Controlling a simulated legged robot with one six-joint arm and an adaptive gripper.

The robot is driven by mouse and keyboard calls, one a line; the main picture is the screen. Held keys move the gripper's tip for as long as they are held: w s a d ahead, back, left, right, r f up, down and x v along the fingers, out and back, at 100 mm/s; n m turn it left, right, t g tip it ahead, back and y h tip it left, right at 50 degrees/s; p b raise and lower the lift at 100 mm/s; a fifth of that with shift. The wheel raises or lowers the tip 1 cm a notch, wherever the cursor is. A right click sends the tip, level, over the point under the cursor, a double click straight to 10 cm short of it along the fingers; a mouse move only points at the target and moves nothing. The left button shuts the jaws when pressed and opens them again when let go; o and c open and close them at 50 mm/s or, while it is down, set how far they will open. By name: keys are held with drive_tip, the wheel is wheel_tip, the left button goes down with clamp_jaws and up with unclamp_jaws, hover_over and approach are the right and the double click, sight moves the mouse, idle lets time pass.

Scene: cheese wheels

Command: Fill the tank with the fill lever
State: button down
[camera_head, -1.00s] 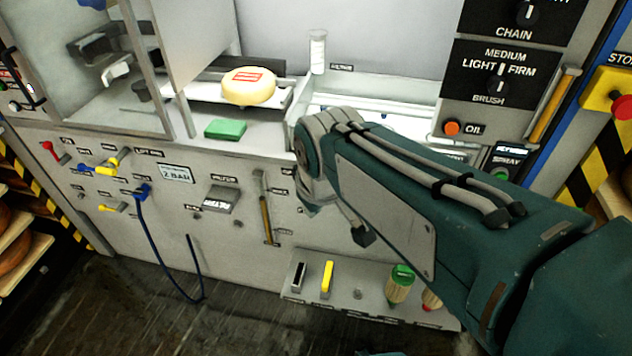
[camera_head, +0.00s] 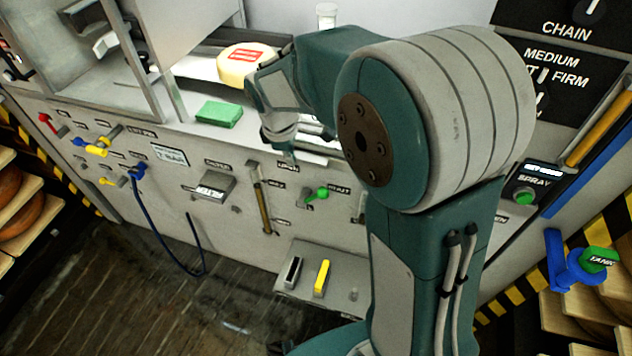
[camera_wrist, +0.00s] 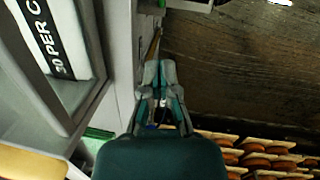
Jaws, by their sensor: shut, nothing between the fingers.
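My gripper (camera_head: 288,152) is shut and empty in front of the machine's front panel. It also shows in the wrist view (camera_wrist: 160,70). Below and right of it is a green lever (camera_head: 316,194) on the panel. At the panel's left are a red lever (camera_head: 46,120), yellow levers (camera_head: 97,150) and a blue-handled tap (camera_head: 137,171) with a blue hose. A blue fitting with a green handle marked TANK (camera_head: 598,260) is at the far right. The small labels are too blurred to read, so I cannot tell which lever is the fill lever.
A cheese wheel (camera_head: 238,66) and a green block (camera_head: 219,113) lie on the machine above the panel. A filter box (camera_head: 213,186) juts from the panel. A low shelf (camera_head: 336,297) holds black and yellow items. My arm hides much of the right side.

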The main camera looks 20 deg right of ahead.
drive_tip(key=a, duration=0.2)
hover_over(309, 200)
drive_tip(key=a, duration=0.3)
wheel_tip(309, 200, down, 10)
drive_tip(key=d+f, duration=0.2)
drive_tip(key=d, duration=0.1)
drive_tip(key=shift+s+d+f, duration=0.1)
drive_tip(key=shift+d+f, duration=0.15)
drive_tip(key=shift+a, duration=0.35)
drive_tip(key=shift+d, duration=0.1)
